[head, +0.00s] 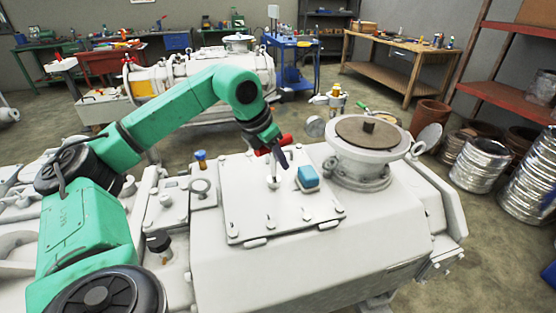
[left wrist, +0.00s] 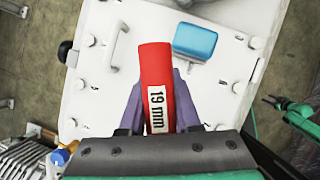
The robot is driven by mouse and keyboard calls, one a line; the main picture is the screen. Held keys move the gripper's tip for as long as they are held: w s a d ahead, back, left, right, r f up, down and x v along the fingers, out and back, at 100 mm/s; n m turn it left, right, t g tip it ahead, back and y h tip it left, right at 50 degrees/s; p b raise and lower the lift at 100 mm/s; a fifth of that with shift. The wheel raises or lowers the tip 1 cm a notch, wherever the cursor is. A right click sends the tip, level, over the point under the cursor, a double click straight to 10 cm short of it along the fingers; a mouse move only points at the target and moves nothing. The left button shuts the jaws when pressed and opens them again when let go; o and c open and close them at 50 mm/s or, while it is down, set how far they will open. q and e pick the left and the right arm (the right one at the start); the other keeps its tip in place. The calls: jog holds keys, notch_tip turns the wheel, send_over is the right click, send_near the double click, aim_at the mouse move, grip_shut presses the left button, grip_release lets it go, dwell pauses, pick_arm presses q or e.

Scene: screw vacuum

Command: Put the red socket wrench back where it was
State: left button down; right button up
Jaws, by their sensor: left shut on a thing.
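The red socket wrench (left wrist: 155,75) is in my left gripper (left wrist: 158,112), with its "19 mm" label facing the left wrist camera. In the head view the wrench (head: 273,146) shows as a short red piece, partly hidden by my left gripper (head: 275,150). The gripper is shut on it and is over the white cover plate of the vacuum machine (head: 244,215). How far the wrench is above the plate I cannot tell. My right gripper is not in the head view.
A blue block (head: 307,178) lies on the cover plate, right of the gripper. A plate handle (left wrist: 119,44) stands left of the wrench in the wrist view. A round flange (head: 368,140) rises at the right. A yellow-and-blue item (head: 201,158) stands on the left.

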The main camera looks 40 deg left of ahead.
pick_arm(q)
jog(key=shift+w+a+f, duration=0.1)
jog(key=shift+f, duration=0.1)
jog(key=c, duration=0.6)
grip_release()
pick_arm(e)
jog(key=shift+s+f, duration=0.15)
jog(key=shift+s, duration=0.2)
pick_arm(q)
jog(key=shift+r, duration=0.3)
jog(key=v, duration=1.1)
jog(key=shift+s+r+p, duration=0.3)
jog(key=shift+p, duration=0.05)
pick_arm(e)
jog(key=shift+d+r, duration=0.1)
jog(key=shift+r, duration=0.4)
